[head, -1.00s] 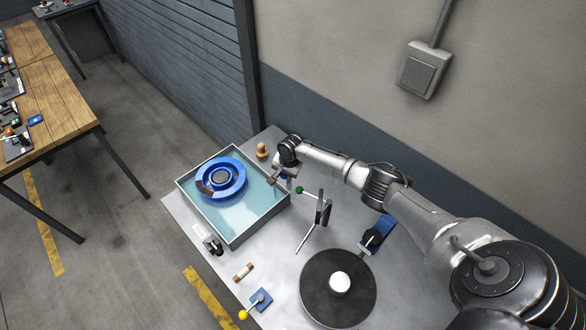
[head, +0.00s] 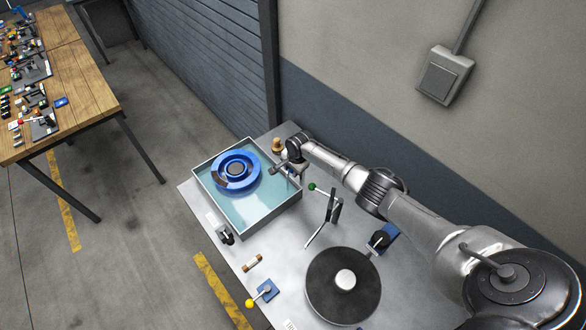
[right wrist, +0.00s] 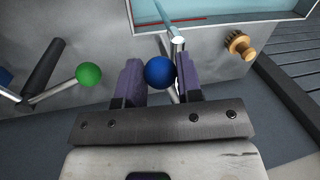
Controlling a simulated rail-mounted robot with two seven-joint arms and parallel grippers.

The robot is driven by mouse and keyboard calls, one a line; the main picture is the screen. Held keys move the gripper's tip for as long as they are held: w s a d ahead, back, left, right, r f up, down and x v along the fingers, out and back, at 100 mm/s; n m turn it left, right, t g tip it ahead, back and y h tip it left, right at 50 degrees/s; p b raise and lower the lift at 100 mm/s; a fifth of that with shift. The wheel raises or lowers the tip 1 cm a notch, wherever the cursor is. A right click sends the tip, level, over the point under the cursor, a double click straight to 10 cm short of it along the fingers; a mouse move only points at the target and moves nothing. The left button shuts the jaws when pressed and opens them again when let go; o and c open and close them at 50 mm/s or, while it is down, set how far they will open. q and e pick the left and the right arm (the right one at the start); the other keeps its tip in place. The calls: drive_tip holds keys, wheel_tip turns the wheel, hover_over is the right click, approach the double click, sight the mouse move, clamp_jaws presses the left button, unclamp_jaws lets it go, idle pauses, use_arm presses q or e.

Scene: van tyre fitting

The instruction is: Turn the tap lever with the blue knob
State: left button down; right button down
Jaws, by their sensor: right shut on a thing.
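The blue knob (right wrist: 160,73) of the tap lever sits between the two fingers of my right gripper (right wrist: 154,80) in the right wrist view. My right gripper is shut on it. The metal tap (right wrist: 176,42) reaches from there to the rim of the water tank (head: 252,232). In the head view the right gripper (head: 292,170) is at the tank's right edge, and the knob is mostly hidden by it. My left gripper is not in view.
A green knob (head: 311,187) on a lever stands close to the right gripper; it also shows in the right wrist view (right wrist: 89,74). A wooden knob (head: 277,145) stands behind the tank. A blue ring (head: 249,160) lies in the tank. A dark disc (head: 320,287) and a yellow knob (head: 250,303) are nearer the front.

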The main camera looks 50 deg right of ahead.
drive_tip(key=c, duration=0.8)
unclamp_jaws()
drive_tip(key=shift+s+r+p, duration=0.1)
drive_tip(key=shift+s+r, duration=0.35)
drive_tip(key=shift+r, duration=1.8)
drive_tip(key=shift+s+r+p, duration=0.15)
drive_tip(key=shift+s+r, duration=0.3)
drive_tip(key=shift+r, duration=1.85)
drive_tip(key=shift+s+r+p, duration=0.1)
drive_tip(key=shift+s+r, duration=0.35)
drive_tip(key=shift+r, duration=1.8)
